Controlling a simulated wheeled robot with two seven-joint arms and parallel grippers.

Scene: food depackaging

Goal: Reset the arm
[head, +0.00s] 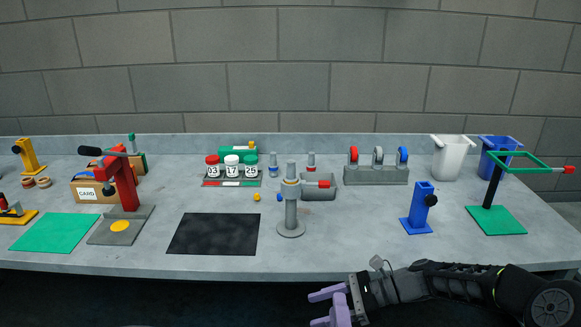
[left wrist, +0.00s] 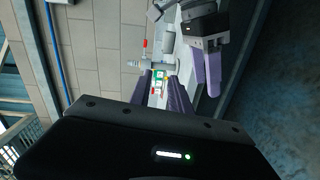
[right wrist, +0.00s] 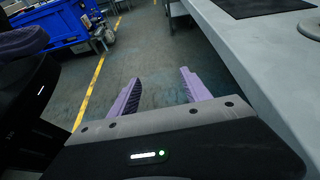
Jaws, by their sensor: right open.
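In the head view, a purple-fingered gripper on an arm entering from the right is my right gripper (head: 321,308). It is low, in front of the table's front edge. In the right wrist view, my right gripper (right wrist: 160,76) has its fingers apart with nothing between them, over the floor beside the table edge. My left gripper (left wrist: 160,76) shows in the left wrist view with its fingers apart and empty. Jars on the table show through its gap at a distance. I cannot make out my left gripper in the head view.
The grey table (head: 350,250) holds a black mat (head: 213,234), a red press (head: 125,185), a metal post (head: 291,205), a blue stand (head: 420,210) and a green-framed stand (head: 497,215). Jars (head: 232,165) stand farther back. A blue cart (right wrist: 60,22) stands on the floor.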

